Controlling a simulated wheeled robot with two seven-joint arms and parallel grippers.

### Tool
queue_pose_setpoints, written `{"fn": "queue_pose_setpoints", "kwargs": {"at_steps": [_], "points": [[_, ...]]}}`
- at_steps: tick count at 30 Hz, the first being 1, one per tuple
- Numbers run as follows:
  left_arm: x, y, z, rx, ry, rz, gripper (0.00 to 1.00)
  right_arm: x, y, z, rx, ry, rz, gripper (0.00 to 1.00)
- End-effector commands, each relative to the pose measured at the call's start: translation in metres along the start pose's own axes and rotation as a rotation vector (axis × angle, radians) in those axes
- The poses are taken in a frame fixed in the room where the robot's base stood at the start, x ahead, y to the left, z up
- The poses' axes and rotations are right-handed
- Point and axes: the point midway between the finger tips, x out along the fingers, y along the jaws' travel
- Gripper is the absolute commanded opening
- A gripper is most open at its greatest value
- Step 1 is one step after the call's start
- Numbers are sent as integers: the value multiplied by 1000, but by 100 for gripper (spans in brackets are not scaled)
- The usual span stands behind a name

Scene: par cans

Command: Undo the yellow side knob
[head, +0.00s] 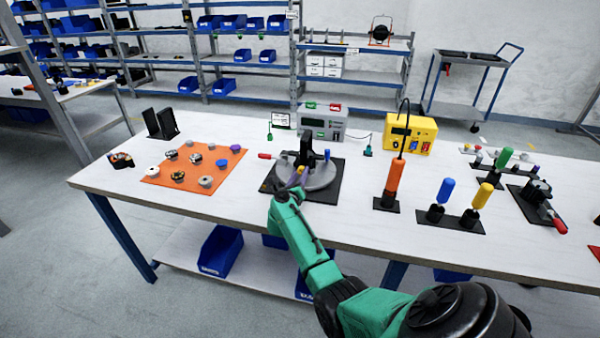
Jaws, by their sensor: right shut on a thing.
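A par can fixture with a grey round base (322,177) and a black upright part (306,148) stands on a black mat (328,194) near the front of the table. A small yellow part, which looks like the yellow side knob (299,171), shows at the front left of the fixture. My right gripper (296,182) reaches in from the lower right and is shut on this knob. The fingers and the fixture hide most of it, so its turn cannot be told. My left gripper is not in view.
An orange mat (228,176) with several round parts lies to the left. Behind the fixture are a grey box (322,121) and a yellow box (411,133). Upright orange (395,175), blue and yellow handled tools stand to the right. White tabletop between is clear.

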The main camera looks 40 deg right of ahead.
Motion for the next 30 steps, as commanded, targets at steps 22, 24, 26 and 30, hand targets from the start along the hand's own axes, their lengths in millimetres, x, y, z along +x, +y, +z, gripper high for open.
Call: {"fn": "queue_pose_setpoints", "kwargs": {"at_steps": [22,24,26,30], "points": [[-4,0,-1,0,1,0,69,0,0,-1,-80,2,0,65],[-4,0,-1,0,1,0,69,0,0,-1,-79,1,0,69],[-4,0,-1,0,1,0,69,0,0,-1,-79,1,0,69],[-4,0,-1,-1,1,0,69,0,1,-1,-79,1,1,69]]}}
